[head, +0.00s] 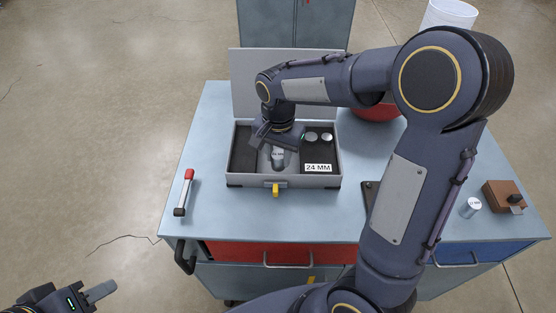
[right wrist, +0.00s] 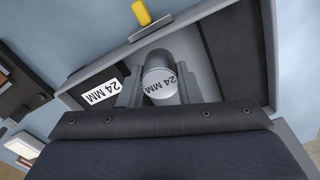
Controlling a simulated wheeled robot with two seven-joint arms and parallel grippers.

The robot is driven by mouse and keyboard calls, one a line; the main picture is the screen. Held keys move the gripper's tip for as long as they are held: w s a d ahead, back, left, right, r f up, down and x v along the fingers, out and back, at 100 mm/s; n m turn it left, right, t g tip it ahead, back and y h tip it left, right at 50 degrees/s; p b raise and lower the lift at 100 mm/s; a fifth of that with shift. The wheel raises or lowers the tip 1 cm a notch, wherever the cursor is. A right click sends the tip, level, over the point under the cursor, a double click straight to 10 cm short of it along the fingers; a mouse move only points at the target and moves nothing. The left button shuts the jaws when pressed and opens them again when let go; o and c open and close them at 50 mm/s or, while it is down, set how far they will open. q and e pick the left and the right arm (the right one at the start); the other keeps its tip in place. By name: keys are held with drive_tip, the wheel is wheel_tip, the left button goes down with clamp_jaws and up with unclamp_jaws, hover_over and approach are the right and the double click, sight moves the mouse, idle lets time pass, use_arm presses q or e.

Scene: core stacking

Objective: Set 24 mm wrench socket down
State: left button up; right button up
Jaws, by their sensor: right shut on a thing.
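The 24 mm wrench socket (right wrist: 160,82) is a silver cylinder with "24 MM" on its end face. My right gripper (right wrist: 160,92) is shut on it, one finger on each side, inside the open grey case. In the head view the right gripper (head: 277,158) reaches down into the case (head: 283,181), left of a white "24 MM" label (head: 318,168). That label also shows in the right wrist view (right wrist: 101,92). Whether the socket touches the case floor, I cannot tell. My left gripper (head: 98,292) is low at the left, away from the table; its opening is unclear.
Two silver round pieces (head: 319,136) sit in the case. Its lid (head: 241,85) stands open behind. A red-handled tool (head: 184,192) lies left. Another silver cylinder (head: 470,207) and a brown block (head: 503,196) are right. A red bowl (head: 375,112) is behind my arm.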

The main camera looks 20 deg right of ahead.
sight(278, 163)
drive_tip(key=f, duration=0.3)
drive_tip(key=shift+w+d+f, duration=0.15)
drive_tip(key=shift+w+f, duration=0.1)
drive_tip(key=shift+w, duration=0.15)
drive_tip(key=shift+f, duration=0.25)
drive_tip(key=shift+f, duration=0.15)
drive_tip(key=o, duration=1)
drive_tip(key=shift+o, duration=0.2)
